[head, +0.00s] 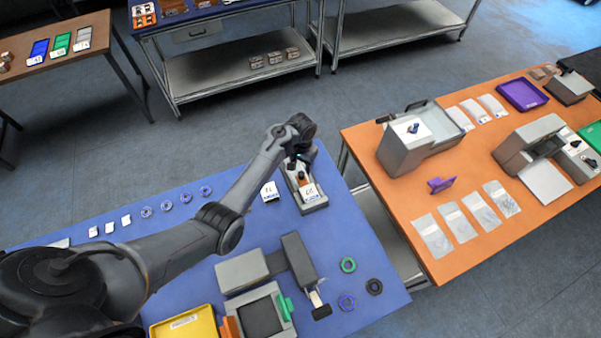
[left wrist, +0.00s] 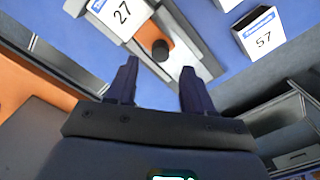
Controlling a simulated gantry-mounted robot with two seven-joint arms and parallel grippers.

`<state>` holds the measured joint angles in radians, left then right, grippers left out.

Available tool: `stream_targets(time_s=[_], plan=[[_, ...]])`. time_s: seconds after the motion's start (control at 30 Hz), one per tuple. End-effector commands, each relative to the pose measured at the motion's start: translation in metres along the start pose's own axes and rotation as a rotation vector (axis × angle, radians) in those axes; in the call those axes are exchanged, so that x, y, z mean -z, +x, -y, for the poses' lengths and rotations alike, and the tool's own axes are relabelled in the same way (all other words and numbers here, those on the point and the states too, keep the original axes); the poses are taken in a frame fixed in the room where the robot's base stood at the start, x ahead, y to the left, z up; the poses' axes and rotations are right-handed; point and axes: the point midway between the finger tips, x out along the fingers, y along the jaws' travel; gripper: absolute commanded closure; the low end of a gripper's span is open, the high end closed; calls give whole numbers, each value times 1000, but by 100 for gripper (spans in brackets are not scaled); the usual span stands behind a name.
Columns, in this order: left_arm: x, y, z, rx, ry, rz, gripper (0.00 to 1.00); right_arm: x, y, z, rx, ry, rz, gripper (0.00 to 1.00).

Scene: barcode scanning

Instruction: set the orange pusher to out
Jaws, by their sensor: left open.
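A grey device (head: 309,201) with a white numbered label stands near the far right edge of the blue table. A small orange part (head: 303,182), which looks like the pusher, shows on it just below my left gripper (head: 295,164). My left gripper hangs over the far end of this device. In the left wrist view its two dark fingers (left wrist: 160,88) are apart with nothing between them. A black round knob (left wrist: 160,49) on the grey device lies just beyond the fingertips, apart from them. Whether a finger touches the device is unclear. My right gripper does not show.
A white-labelled block (head: 270,191) stands left of the device; it also shows in the left wrist view (left wrist: 260,33). Grey fixtures (head: 243,271), a yellow tray (head: 184,326) and several rings lie nearer on the blue table (head: 215,255). An orange table (head: 385,206) stands to the right.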

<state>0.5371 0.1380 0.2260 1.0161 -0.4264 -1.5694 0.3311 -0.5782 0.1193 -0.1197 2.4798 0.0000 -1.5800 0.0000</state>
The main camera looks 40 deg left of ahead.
Motion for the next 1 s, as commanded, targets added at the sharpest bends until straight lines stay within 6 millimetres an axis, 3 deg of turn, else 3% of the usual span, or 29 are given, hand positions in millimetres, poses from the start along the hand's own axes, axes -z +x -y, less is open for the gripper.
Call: stream_targets(time_s=[0.1,0.33,0.8,0.83,1.0], plan=[[0,21,0,1,0,2,48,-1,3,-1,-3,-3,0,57],[0,49,0,1,0,1,48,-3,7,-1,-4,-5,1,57],[0,59,0,1,0,-1,48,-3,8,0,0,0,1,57],[0,59,0,1,0,-1,50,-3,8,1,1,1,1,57],[0,59,0,1,0,-1,76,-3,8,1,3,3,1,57]])
